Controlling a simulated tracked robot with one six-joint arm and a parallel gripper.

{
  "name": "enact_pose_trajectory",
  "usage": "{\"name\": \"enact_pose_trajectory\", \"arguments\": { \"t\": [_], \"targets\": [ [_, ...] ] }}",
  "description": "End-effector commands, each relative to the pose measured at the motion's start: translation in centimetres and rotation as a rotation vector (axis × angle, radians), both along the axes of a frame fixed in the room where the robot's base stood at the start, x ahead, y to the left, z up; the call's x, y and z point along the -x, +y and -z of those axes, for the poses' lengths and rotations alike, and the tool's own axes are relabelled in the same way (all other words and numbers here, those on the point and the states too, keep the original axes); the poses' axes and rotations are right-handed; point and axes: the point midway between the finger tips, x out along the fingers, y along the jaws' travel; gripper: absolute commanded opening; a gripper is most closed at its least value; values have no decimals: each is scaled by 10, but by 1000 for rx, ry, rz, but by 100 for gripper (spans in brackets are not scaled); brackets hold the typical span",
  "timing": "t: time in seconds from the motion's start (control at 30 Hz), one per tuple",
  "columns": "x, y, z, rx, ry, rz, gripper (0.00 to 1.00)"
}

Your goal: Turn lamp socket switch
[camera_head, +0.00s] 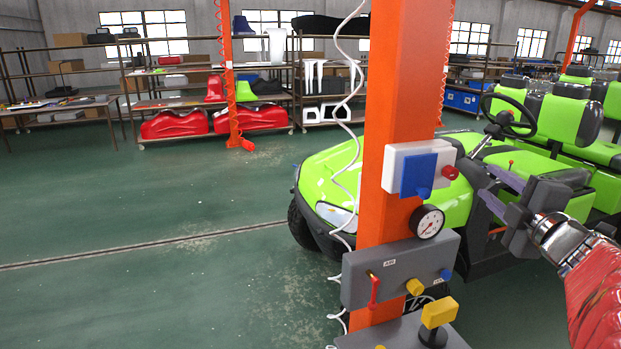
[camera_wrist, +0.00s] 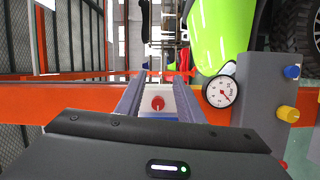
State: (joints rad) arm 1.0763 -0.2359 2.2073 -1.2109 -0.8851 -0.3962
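A white socket box (camera_head: 392,170) with a blue cover (camera_head: 418,175) is fixed to the orange post. A red knob switch (camera_head: 450,172) sticks out of its right side. My gripper (camera_head: 484,183) is to the right of the knob, with its two fingers pointing left at it and a gap between them and the knob. In the wrist view the red knob (camera_wrist: 158,103) shows between the two spread fingers (camera_wrist: 158,98), on the white box (camera_wrist: 168,96). The gripper is open and holds nothing.
A pressure gauge (camera_head: 427,221) sits just below the socket box. Under it is a grey air panel (camera_head: 360,290) with red, yellow and blue controls. A yellow-handled switch (camera_head: 439,312) stands lower. A green cart (camera_head: 335,175) is behind the orange post (camera_head: 400,80).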

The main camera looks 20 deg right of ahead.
Motion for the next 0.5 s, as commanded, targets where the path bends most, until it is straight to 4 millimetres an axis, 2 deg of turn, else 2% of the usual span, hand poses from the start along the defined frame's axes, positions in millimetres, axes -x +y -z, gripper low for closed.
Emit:
{"name": "enact_pose_trajectory", "arguments": {
  "t": [0.3, 0.5],
  "targets": [
    [38, 29, -3, 122, 15, -246, 34],
    [46, 38, -3, 136, 20, -299, 34]
  ]
}}
